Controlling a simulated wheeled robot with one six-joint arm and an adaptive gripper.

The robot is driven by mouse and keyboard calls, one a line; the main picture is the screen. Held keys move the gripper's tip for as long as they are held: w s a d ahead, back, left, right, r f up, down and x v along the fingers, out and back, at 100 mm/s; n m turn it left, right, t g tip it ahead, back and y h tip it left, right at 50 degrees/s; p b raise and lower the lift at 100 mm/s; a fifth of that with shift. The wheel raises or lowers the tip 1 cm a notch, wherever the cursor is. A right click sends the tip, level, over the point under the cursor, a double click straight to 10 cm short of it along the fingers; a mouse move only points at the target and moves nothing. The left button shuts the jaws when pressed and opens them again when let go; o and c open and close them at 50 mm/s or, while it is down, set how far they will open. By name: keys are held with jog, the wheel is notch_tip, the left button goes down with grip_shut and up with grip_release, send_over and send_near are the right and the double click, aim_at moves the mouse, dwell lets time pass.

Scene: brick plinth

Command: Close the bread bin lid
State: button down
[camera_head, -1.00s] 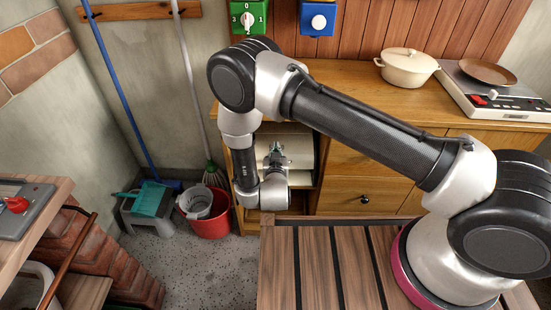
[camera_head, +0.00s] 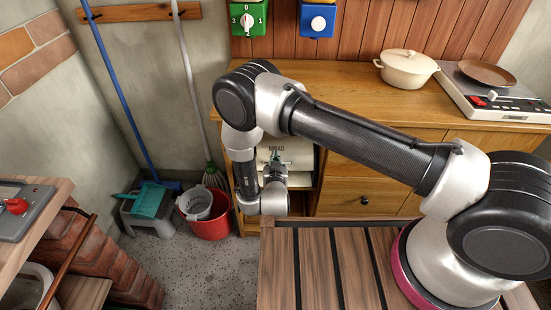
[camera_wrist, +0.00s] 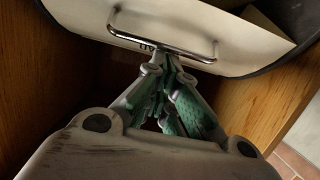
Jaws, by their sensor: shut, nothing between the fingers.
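The cream bread bin (camera_head: 302,152) sits in the open niche of the wooden cabinet. Dark lettering shows on its front, partly hidden by my arm. In the wrist view its cream lid (camera_wrist: 235,45) has a metal bar handle (camera_wrist: 140,39). A darker opening shows along the lid's edge at upper right; how far the lid stands open is unclear. My gripper (camera_wrist: 172,66) is shut and empty, with green-padded fingertips at or just under the handle bar. I cannot tell whether they touch it. The gripper (camera_head: 275,158) also shows in front of the bin in the head view.
Wooden niche walls (camera_wrist: 255,100) stand close on both sides of my gripper. A red bucket (camera_head: 210,226) stands on the floor at left.

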jog(key=s+f, duration=0.6)
jog(key=f, duration=0.4)
jog(key=shift+s+f, duration=0.15)
jog(key=shift+s, duration=0.05)
dwell(0.4)
